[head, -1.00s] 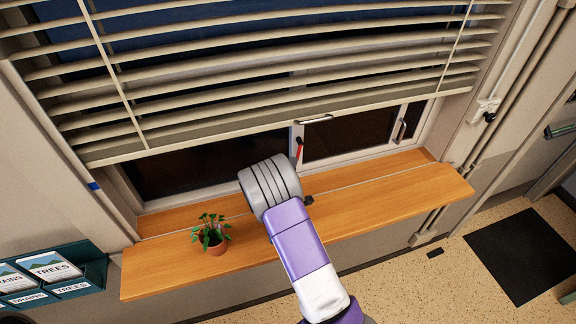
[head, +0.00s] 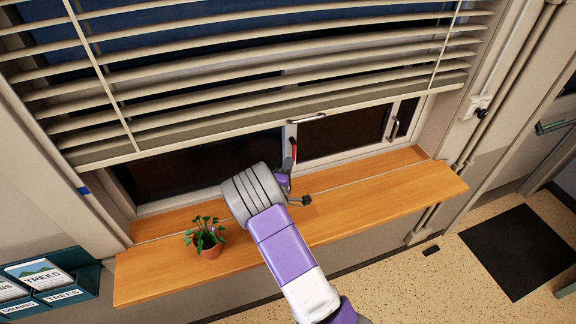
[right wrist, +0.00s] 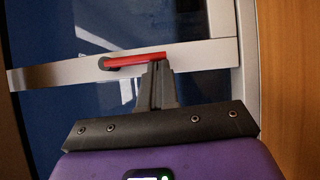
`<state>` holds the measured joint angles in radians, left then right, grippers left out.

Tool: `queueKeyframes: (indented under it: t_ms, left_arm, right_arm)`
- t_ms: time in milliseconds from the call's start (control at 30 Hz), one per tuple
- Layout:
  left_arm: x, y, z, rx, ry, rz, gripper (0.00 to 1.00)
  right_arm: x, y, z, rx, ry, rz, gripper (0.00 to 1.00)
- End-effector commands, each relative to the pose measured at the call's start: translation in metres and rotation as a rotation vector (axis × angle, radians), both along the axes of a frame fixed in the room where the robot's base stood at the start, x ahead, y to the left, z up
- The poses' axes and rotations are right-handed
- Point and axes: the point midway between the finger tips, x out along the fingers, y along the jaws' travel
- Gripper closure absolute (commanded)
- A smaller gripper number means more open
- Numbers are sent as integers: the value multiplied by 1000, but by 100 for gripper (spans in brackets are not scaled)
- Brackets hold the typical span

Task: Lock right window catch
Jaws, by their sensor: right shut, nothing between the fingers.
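The right window catch is a red handle (head: 293,149) on the light upright frame bar between the two dark panes. In the right wrist view the red handle (right wrist: 138,59) lies along that bar, with a dark pivot at its left end. My right gripper (head: 289,166) is just below the handle in the head view, its fingers partly hidden by my wrist. In the right wrist view my right gripper (right wrist: 157,68) has its fingers together and empty, tips at the handle's right part. I cannot tell whether they touch it. My left gripper is not in view.
A wooden sill (head: 400,190) runs below the window, with a potted plant (head: 208,243) at its left. Slatted blinds (head: 270,90) hang over the upper window. A leaflet rack (head: 60,283) is at lower left. The sill's right part is clear.

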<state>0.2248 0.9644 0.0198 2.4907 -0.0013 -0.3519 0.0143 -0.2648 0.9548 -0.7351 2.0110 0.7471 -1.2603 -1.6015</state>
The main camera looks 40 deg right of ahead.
Motion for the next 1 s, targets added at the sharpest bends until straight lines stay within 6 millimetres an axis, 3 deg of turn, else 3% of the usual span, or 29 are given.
queueKeyframes:
  t_ms: [267,600,800,1000]
  left_arm:
    - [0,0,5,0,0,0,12]
    - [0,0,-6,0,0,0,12]
    - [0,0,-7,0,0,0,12]
    - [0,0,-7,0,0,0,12]
  right_arm:
    - [0,38,1,-1,2,-5,100]
    - [-48,95,-1,-1,2,-7,100]
    - [-60,110,0,0,1,-10,100]
    - [-62,112,0,0,-1,-11,100]
